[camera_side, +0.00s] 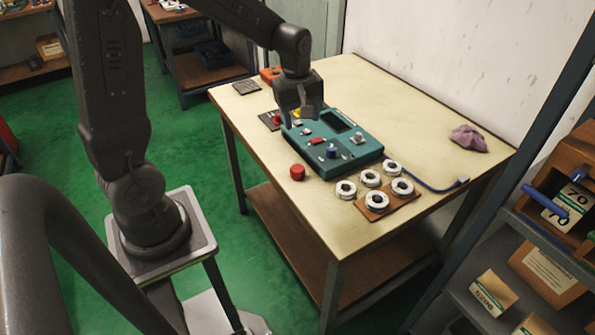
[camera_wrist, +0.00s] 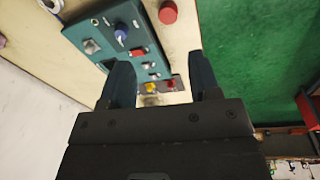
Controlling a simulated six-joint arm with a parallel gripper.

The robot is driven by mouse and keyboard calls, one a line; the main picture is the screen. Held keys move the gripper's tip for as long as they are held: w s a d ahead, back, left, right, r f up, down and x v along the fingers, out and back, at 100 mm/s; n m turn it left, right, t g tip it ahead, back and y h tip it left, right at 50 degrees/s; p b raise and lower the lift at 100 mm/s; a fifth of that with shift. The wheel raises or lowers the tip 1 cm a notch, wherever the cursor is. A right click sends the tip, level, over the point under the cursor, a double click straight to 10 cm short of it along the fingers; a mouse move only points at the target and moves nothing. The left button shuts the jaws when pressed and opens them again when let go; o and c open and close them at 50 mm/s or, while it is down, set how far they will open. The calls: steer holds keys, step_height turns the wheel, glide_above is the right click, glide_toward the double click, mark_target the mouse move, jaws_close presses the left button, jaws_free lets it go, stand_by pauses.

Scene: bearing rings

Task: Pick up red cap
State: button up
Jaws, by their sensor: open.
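The red cap (camera_side: 297,172) is a small red cylinder standing on the light table top, near its front left edge and beside the teal control panel (camera_side: 325,160). It also shows at the top of the wrist view (camera_wrist: 168,13). My gripper (camera_side: 299,115) points down above the far left part of the panel, apart from the cap. In the wrist view its two fingers (camera_wrist: 160,82) are spread with nothing between them. The cap lies beyond the fingertips there, toward the top of the picture.
Several white bearing rings (camera_side: 370,178) stand to the right of the panel, some on a brown board (camera_side: 389,208). A blue cable (camera_side: 440,187) and a purple cloth (camera_side: 468,138) lie further right. An orange object (camera_side: 270,74) sits at the far left corner. The table middle behind the panel is clear.

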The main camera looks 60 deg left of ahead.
mark_target(298, 168)
steer(key=a+f+n, duration=0.1)
steer(key=f, duration=0.6)
steer(key=w+a+f+n+g, duration=0.1)
steer(key=a+f+n, duration=0.1)
steer(key=f, duration=0.5)
steer(key=w+a+f+n, duration=0.1)
steer(key=f+n, duration=0.1)
steer(key=f, duration=0.5)
steer(key=shift+w+a, duration=0.1)
steer(key=shift+a, duration=0.15)
steer(key=c, duration=0.7)
steer(key=shift+r, duration=0.1)
